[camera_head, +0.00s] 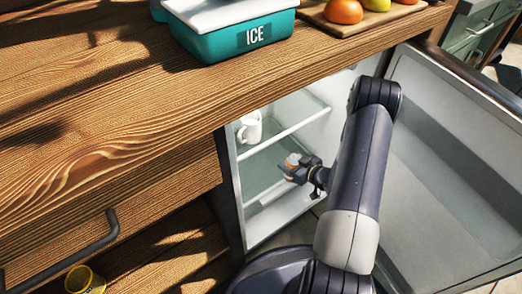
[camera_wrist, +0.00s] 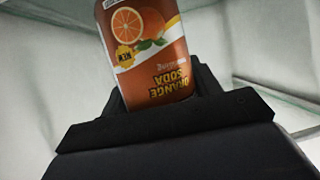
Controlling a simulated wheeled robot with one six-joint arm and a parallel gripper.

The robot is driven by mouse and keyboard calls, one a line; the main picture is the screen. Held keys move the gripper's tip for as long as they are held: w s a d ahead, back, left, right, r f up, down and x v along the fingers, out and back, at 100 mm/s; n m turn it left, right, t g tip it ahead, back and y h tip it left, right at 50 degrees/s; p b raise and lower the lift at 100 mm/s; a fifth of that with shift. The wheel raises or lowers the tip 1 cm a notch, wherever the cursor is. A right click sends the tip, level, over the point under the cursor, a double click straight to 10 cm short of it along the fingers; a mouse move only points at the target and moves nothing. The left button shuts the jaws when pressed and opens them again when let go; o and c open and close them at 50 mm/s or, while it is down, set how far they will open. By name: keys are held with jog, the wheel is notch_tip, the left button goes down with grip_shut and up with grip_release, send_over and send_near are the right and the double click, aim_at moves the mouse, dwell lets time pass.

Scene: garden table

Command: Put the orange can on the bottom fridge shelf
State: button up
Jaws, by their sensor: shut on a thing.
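The orange can (camera_wrist: 150,60) fills the top middle of the wrist view, with an orange-soda label that reads upside down there. My gripper (camera_wrist: 158,105) is shut on it. In the head view my gripper (camera_head: 297,172) is inside the open fridge, below the upper shelf, and only a small part of the can (camera_head: 292,160) shows at the jaws. The bottom fridge shelf (camera_head: 262,199) lies around and below the gripper. I cannot tell whether the can touches it. My arm hides part of the fridge's right side.
A white mug (camera_head: 250,127) stands on the upper fridge shelf (camera_head: 285,131). The fridge door (camera_head: 440,170) is open to the right. The wooden counter (camera_head: 120,100) overhangs above, with a teal ice box (camera_head: 235,35) and a fruit board (camera_head: 385,22). A yellow container (camera_head: 84,280) sits low left.

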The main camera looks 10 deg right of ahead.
jog(key=w+a+b, duration=0.2)
jog(key=w+a, duration=0.1)
jog(key=w, duration=0.4)
jog(key=w+a+b, duration=0.2)
jog(key=w+a, duration=0.1)
jog(key=w, duration=0.4)
notch_tip(320, 180, down, 7)
jog(key=b, duration=0.3)
jog(key=shift+d+b, duration=0.1)
jog(key=shift+b, duration=0.25)
jog(key=shift+w+f, duration=0.1)
jog(key=shift+w, duration=0.15)
